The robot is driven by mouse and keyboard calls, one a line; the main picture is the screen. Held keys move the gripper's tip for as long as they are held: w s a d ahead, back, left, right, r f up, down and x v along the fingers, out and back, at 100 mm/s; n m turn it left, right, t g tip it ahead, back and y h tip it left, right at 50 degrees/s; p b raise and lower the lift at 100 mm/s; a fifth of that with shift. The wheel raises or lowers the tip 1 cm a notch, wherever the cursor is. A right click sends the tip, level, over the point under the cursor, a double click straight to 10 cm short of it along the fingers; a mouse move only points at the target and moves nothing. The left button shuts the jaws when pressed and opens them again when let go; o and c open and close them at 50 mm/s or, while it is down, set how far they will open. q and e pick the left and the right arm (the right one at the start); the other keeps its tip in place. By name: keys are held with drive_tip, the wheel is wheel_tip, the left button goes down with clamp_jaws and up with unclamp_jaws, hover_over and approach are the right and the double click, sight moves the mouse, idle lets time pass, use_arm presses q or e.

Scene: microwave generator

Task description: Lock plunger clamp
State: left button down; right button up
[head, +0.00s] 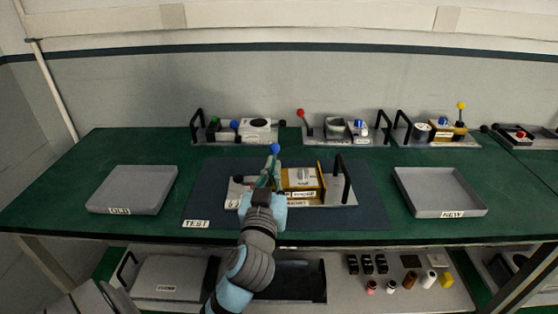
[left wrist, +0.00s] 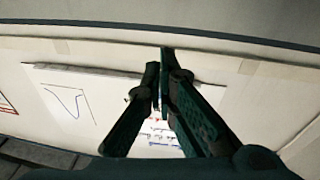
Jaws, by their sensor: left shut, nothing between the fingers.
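On the dark TEST mat (head: 214,205) in the head view stands a fixture with a grey base plate (head: 346,200), a yellow-framed block (head: 303,180) and a black upright handle (head: 346,178). A blue ball knob (head: 274,148) shows just above my left gripper (head: 271,165), like the end of an upright clamp lever. The gripper and arm hide most of the clamp's body, and I cannot tell whether they touch. In the left wrist view my left gripper (left wrist: 164,68) is shut and empty. My right gripper is out of view.
A grey OLD tray (head: 133,188) lies left and a grey NEW tray (head: 440,190) lies right, both empty. More fixtures with handles and coloured knobs (head: 245,127) line the table's back. Small parts (head: 395,275) lie on the lower shelf. The green table (head: 80,195) is clear around the trays.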

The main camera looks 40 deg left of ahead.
sight(274, 147)
use_arm(q)
drive_tip(key=shift+n+g+y, duration=0.3)
drive_tip(key=shift+n+g, duration=0.2)
drive_tip(key=shift+n, duration=0.2)
drive_tip(key=w+a+f, duration=0.1)
drive_tip(key=w+a, duration=0.1)
drive_tip(key=w, duration=0.1)
drive_tip(key=w+a+f, duration=0.1)
drive_tip(key=w+a, duration=0.5)
drive_tip(key=w, duration=0.1)
drive_tip(key=shift+w+a+f, duration=0.1)
drive_tip(key=shift+a+f, duration=0.15)
drive_tip(key=shift+f, duration=0.15)
drive_tip(key=shift+w+a+r+g+p, duration=0.15)
drive_tip(key=shift+w+a+g+p, duration=0.25)
drive_tip(key=shift+p, duration=0.6)
drive_tip(key=shift+w+f, duration=0.15)
drive_tip(key=shift+f, duration=0.2)
